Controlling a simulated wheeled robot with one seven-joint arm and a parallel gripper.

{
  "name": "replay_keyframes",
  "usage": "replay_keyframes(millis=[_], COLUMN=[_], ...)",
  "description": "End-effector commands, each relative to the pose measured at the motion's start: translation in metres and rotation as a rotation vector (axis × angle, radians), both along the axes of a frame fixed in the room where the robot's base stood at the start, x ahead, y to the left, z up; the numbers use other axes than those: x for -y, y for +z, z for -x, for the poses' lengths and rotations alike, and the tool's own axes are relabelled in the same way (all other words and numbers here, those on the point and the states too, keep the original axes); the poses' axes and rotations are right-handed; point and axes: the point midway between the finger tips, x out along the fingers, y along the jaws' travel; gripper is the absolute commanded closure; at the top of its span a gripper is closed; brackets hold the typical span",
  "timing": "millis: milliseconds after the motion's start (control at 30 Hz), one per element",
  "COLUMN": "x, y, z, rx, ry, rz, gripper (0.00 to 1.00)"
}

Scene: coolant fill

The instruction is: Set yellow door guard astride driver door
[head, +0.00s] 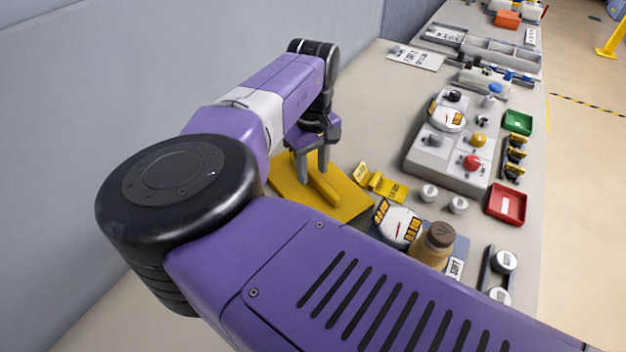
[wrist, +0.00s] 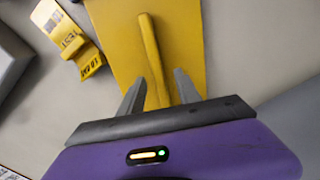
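A flat yellow panel with a raised ridge, which looks like the yellow door guard (head: 290,193), lies on the grey bench. It also shows in the wrist view (wrist: 188,38), with its ridge (wrist: 151,45) running between my fingers. My gripper (head: 313,174) is over the ridge and points down. In the wrist view my gripper (wrist: 159,77) is open, one finger on each side of the ridge, with a gap visible on both sides. My gripper covers the near end of the panel in that view. No driver door shows in either view.
Beside the panel lie small yellow labelled blocks (head: 388,187). A round gauge (head: 398,224) and a brown bottle (head: 434,243) stand nearer. A grey control box (head: 450,150), a red tray (head: 507,204) and a green tray (head: 517,122) lie to the right. A wall (head: 120,70) runs along the left.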

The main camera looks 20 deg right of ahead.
Motion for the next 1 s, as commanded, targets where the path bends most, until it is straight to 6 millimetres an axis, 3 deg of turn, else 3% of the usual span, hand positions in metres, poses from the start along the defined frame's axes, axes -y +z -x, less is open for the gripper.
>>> replay_keyframes(millis=[167,400,600,1000], x=[0.001,0.001,0.001,0.001], y=[-0.016,-0.018,-0.018,-0.016], z=[0.0,0.0,0.0,0.0], rx=[0.0,0.0,0.0,0.0], ry=[0.0,0.0,0.0,0.0], rz=[0.001,0.001,0.001,0.002], gripper=[0.6,0.6,0.99,1.0])
